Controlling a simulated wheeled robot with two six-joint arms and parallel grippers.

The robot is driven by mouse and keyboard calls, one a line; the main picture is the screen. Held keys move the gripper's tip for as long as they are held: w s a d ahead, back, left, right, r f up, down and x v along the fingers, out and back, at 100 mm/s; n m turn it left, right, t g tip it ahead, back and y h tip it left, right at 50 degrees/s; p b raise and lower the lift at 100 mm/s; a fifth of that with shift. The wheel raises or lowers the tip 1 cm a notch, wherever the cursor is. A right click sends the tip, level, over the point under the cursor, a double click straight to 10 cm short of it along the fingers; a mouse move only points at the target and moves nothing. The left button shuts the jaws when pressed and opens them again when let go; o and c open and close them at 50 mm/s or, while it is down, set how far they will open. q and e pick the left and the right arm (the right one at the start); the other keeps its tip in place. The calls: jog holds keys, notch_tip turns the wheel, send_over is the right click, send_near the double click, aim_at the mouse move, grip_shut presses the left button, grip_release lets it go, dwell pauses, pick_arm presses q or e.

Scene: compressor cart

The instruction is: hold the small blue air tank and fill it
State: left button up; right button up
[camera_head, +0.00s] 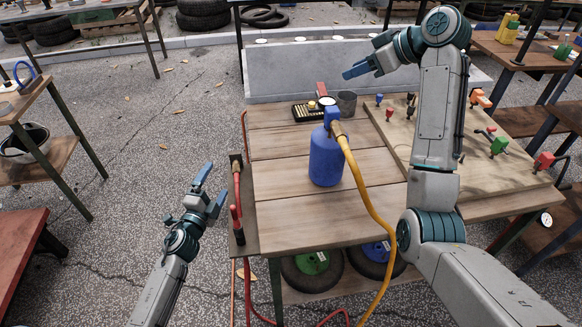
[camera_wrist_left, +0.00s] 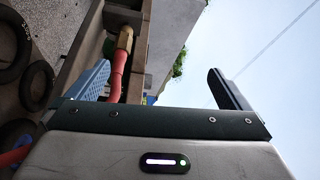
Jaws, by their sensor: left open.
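The small blue air tank (camera_head: 326,158) stands upright on the wooden cart top. A brass fitting (camera_head: 337,129) with a yellow hose (camera_head: 362,195) is at its top; the hose runs down over the cart's front edge. My left gripper (camera_head: 211,187) is open and empty, left of the cart and apart from the tank. In the left wrist view its fingers are spread, and a red hose (camera_wrist_left: 117,75) with a brass end (camera_wrist_left: 125,38) shows beyond the left finger. My right gripper (camera_head: 357,70) is above and behind the tank, apart from it; its finger gap is unclear.
A red hose (camera_head: 236,190) hangs at the cart's left edge. A black tray (camera_head: 309,112) and a dark cup (camera_head: 347,103) stand behind the tank. A board (camera_head: 395,133) with several coloured fittings lies right. Wheels (camera_head: 312,268) sit below. Open ground lies left.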

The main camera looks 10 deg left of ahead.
aim_at(327, 153)
pick_arm(q)
jog(key=d+r+m+h, duration=0.2)
jog(key=d+m, duration=0.2)
jog(key=w+d+r+m+h, duration=0.1)
jog(key=d+r+m+h, duration=0.2)
jog(key=m, duration=0.2)
jog(key=d+r+m+g+h, duration=0.1)
jog(key=d+r+m+h, duration=0.1)
jog(key=d+m, duration=0.2)
jog(key=shift+w+d+r+m, duration=0.15)
jog(key=shift+w+d+m, duration=0.05)
jog(key=shift+d+m, duration=0.2)
jog(key=d+m+g+h, duration=0.1)
jog(key=d+m, duration=0.1)
jog(key=m, duration=0.2)
jog(key=d+r+m+g+h, duration=0.1)
jog(key=d+m+g, duration=0.1)
jog(key=d+m, duration=0.1)
jog(key=d+r+m+g+h, duration=0.1)
jog(key=d+m+g+h, duration=0.1)
jog(key=m, duration=0.3)
jog(key=shift+s+d+r, duration=0.15)
jog(key=shift+s+d, duration=0.05)
jog(key=shift+d, duration=0.55)
jog(key=shift+d+m+g, duration=0.5)
jog(key=shift+d+m, duration=0.15)
jog(key=shift+m, duration=0.55)
jog(key=x, duration=1)
jog(key=shift+w+d, duration=0.15)
jog(key=shift+d, duration=0.25)
